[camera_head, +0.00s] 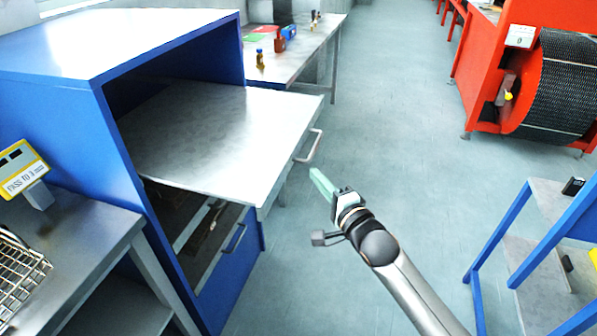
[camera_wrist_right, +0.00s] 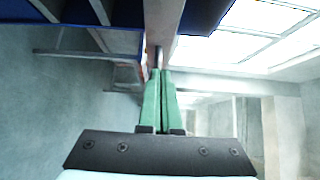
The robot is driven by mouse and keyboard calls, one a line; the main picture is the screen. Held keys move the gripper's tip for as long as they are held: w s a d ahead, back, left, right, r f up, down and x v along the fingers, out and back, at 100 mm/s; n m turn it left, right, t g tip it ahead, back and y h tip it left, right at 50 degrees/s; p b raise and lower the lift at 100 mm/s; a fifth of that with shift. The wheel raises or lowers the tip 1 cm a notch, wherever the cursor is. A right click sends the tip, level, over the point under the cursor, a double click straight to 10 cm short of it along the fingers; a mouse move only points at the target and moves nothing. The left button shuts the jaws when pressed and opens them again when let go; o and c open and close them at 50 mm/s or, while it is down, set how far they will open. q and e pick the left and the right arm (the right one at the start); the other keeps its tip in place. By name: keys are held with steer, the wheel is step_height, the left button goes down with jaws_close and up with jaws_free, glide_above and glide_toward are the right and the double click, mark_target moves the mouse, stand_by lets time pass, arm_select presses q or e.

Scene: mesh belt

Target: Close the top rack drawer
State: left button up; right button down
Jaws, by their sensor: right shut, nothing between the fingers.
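The top rack drawer (camera_head: 215,140) is a flat grey metal drawer pulled far out of the blue cabinet (camera_head: 80,85). Its bar handle (camera_head: 310,147) is on the front edge, facing right. My right gripper (camera_head: 318,178) has green fingers, pressed together and empty. It is to the right of the drawer front, near the handle and apart from it in the head view. In the right wrist view the shut fingers (camera_wrist_right: 162,78) point toward blue and grey structure; contact cannot be told there. My left gripper is not in view.
A lower drawer front with a handle (camera_head: 235,238) is below. A table (camera_head: 300,65) with small items stands behind the cabinet. A red machine (camera_head: 490,70) is at the upper right and a blue-framed shelf (camera_head: 500,235) at the lower right. The floor between is clear.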

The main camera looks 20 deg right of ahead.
mark_target(290, 162)
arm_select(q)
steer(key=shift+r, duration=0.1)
arm_select(e)
steer(key=shift+w+a, duration=1.8)
